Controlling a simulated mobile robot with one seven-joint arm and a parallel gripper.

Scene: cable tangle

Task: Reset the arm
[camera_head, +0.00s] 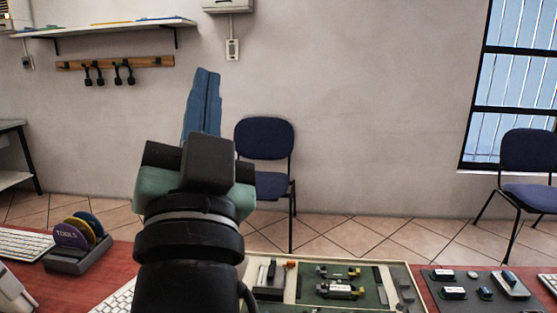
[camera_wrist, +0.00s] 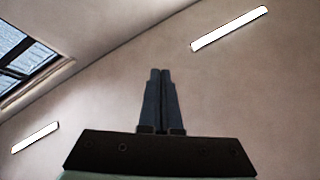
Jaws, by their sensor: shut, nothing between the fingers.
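My gripper (camera_head: 207,72) stands raised in the middle left of the head view, with its blue fingers pointing up. The fingers are shut together with nothing between them. In the wrist view the gripper (camera_wrist: 159,72) shows the same closed fingers against the ceiling. My arm rises from the front of the red table (camera_head: 125,256) and hides part of what lies behind it.
A board (camera_head: 405,268) with small parts and connectors lies on the table, right of my arm. A dark mat (camera_head: 434,303) with small devices lies further right. Keyboards and a disc holder (camera_head: 80,262) are at left. A blue chair (camera_head: 264,140) stands behind.

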